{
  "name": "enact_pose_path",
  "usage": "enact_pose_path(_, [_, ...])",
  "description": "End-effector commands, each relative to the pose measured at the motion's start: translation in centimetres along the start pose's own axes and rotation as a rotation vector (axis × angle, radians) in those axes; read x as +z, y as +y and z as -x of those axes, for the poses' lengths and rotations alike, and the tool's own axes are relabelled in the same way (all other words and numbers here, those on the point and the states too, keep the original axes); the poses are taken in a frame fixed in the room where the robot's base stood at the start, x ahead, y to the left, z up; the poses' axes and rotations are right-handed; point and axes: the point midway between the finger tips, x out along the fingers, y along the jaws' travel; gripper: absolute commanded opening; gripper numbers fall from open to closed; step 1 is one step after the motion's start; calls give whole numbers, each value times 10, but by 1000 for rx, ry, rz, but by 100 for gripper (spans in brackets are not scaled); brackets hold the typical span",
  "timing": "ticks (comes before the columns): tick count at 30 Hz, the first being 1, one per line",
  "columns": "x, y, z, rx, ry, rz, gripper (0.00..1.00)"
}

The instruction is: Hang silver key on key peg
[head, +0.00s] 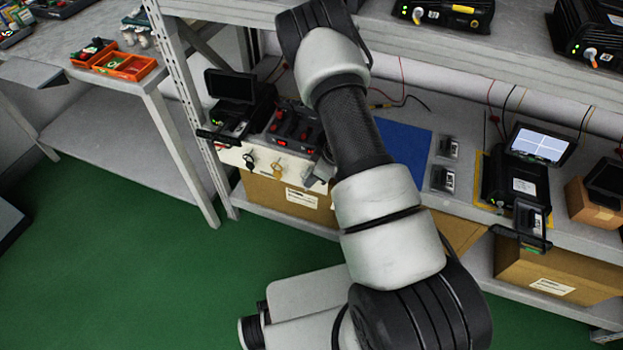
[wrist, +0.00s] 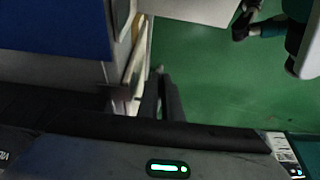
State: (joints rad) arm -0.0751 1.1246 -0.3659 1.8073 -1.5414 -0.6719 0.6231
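A white panel (head: 235,155) hangs along the front edge of the lower shelf. A dark key-like piece (head: 249,160) and a brass-coloured one (head: 277,172) show on it. A small pale grey shape sits at the panel's right end, beside my arm; I cannot tell whether it is the silver key. The key peg is not clearly made out. In the wrist view, the dark fingers of my gripper (wrist: 161,80) are close together beside the shelf-front edge, over green floor. I cannot tell whether they hold anything.
The lower shelf holds a device with red lights (head: 295,127), a blue mat (head: 403,148) and a unit with a lit screen (head: 540,145). A rack post (head: 187,95) stands left of the panel. Cardboard boxes (head: 290,198) sit below. Green floor in front is open.

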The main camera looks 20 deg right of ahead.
Motion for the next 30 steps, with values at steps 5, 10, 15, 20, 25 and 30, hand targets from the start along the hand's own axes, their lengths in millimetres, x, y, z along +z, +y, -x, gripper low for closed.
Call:
enact_pose_path(5, [0,0,0,0,0,0,27])
enact_pose_path(10, [0,0,1,0,0,0,27])
enact_pose_path(15, [-1,1,15,3,1,-1,27])
enact_pose_path(20, [-2,2,48,5,2,-2,27])
enact_pose_path(25, [-2,1,92,3,2,-2,27])
enact_pose_path(30, [-2,1,132,3,1,0,27])
